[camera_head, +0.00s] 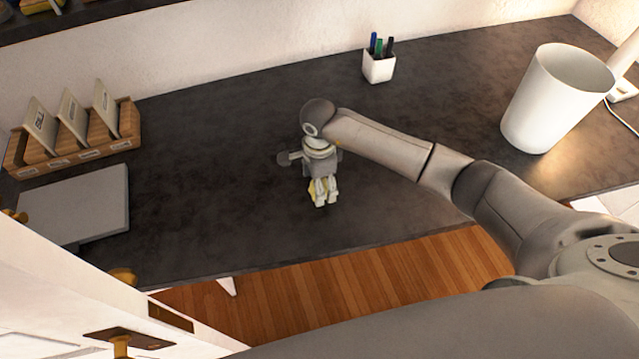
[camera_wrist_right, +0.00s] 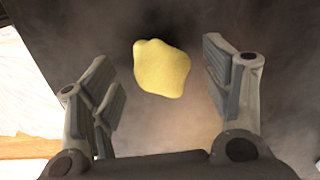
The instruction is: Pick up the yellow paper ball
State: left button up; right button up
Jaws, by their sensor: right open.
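The yellow paper ball (camera_wrist_right: 162,68) lies on the dark tabletop, between and a little beyond the open fingers of my right gripper (camera_wrist_right: 160,90) in the wrist view. It looks crumpled and touches neither finger there. In the head view my right gripper (camera_head: 323,192) points down over the middle of the desk near its front part. Only a small bit of the yellow ball (camera_head: 312,188) shows beside the fingers; the rest is hidden behind them. My left gripper is not in view.
On the dark desk (camera_head: 230,200) stand a white pen cup (camera_head: 379,68) at the back, a white bin (camera_head: 550,100) at the right and a wooden file holder (camera_head: 70,145) at the left. A grey flat box (camera_head: 75,203) lies front left. Desk around the gripper is clear.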

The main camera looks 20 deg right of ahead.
jog(key=shift+w+d+f, duration=0.1)
jog(key=shift+f, duration=0.7)
jog(key=shift+c, duration=0.5)
jog(key=c, duration=0.6)
jog(key=shift+c, duration=0.2)
jog(key=shift+r, duration=0.15)
